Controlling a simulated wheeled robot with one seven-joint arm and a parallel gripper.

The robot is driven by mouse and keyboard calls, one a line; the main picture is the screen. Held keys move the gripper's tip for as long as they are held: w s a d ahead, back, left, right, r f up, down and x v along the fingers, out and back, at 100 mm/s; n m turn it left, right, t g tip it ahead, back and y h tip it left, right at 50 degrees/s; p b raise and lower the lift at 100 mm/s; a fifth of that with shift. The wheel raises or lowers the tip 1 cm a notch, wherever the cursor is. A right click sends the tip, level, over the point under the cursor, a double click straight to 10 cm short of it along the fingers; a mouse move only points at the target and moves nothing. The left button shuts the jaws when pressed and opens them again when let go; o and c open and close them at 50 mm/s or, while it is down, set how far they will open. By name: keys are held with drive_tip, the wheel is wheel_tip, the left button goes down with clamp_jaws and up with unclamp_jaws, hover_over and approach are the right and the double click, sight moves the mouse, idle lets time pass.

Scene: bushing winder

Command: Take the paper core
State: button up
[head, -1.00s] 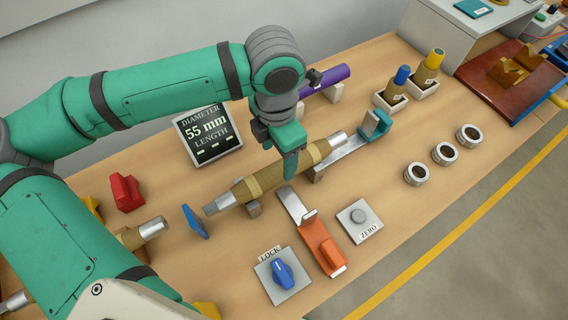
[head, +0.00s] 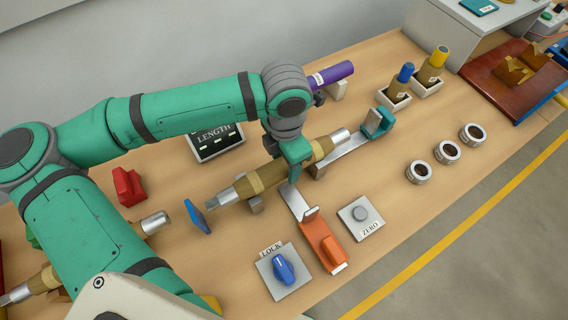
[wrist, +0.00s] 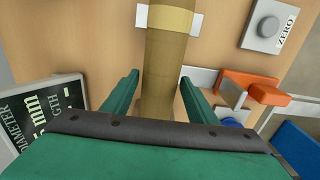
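A brown paper core (head: 262,179) with a paler band and metal ends lies level on grey supports in the middle of the bench. It also shows in the wrist view (wrist: 166,58), running up the picture between my fingers. My gripper (head: 294,180) is over the middle of the core, pointing down. In the wrist view my two fingers (wrist: 160,92) are apart, one on each side of the core, with narrow gaps visible. The fingertips' exact depth beside the core is hard to tell.
Close by are an orange-handled slide (head: 323,240), a teal clamp (head: 377,124), a blue paddle (head: 197,217), a ZERO button plate (head: 361,216) and a LOCK knob (head: 283,270). A display (head: 213,145) stands behind, partly hidden by my arm. Metal rings (head: 447,152) lie at right.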

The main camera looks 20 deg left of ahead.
clamp_jaws()
drive_tip(key=shift+r, duration=0.1)
